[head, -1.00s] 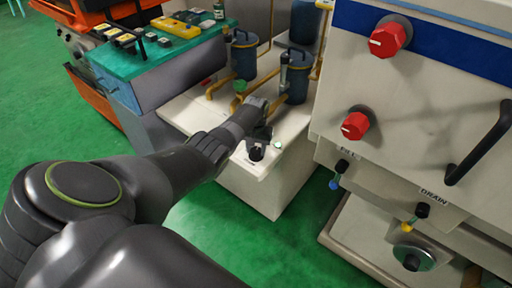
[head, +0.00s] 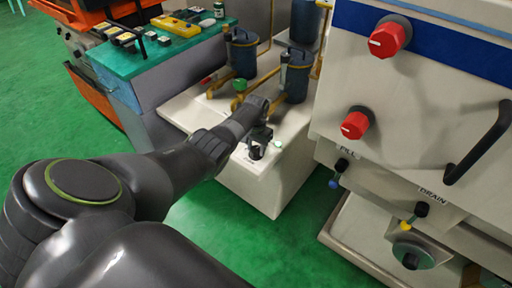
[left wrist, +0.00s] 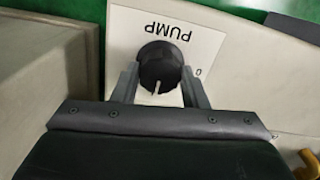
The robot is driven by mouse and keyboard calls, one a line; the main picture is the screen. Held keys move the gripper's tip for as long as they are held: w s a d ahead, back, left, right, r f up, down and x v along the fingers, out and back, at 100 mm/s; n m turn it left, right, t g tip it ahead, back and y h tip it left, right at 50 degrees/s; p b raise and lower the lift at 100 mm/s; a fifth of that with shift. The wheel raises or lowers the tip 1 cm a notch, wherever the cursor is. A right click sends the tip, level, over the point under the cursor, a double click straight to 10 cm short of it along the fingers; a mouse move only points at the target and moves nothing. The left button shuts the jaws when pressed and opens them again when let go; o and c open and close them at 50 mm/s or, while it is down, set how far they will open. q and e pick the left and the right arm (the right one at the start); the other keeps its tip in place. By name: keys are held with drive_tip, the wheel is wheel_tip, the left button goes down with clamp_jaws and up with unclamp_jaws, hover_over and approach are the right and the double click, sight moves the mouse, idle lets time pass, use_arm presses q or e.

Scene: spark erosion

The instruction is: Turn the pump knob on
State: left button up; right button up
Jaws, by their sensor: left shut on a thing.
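The pump knob (left wrist: 160,66) is black and round with a white pointer line. It sits on a white plate marked PUMP (left wrist: 205,42) with a 0 at one side. In the left wrist view the pointer line points down in the picture, toward my gripper's base. My left gripper (left wrist: 159,78) is shut on the knob, one finger on each side. In the head view my left gripper (head: 258,143) reaches down to the front of the pale pump unit (head: 262,185), where the knob is mostly hidden. My right gripper is not in view.
A white machine with red knobs (head: 387,38) and a black handle (head: 482,142) stands at the right. Dark blue canisters (head: 243,54) and yellow pipes stand behind the gripper. A teal-topped bench (head: 160,52) is at the back left. Green floor is clear in front.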

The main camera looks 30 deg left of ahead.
sight(256, 149)
use_arm(q)
drive_tip(key=o, duration=1)
drive_tip(key=shift+c, duration=0.2)
drive_tip(key=shift+r, duration=0.1)
drive_tip(key=shift+r, duration=0.25)
wheel_tip(256, 149, up, 5)
drive_tip(key=shift+r+p, duration=0.15)
drive_tip(key=shift+p, duration=0.85)
wheel_tip(256, 149, up, 12)
drive_tip(key=shift+f, duration=0.25)
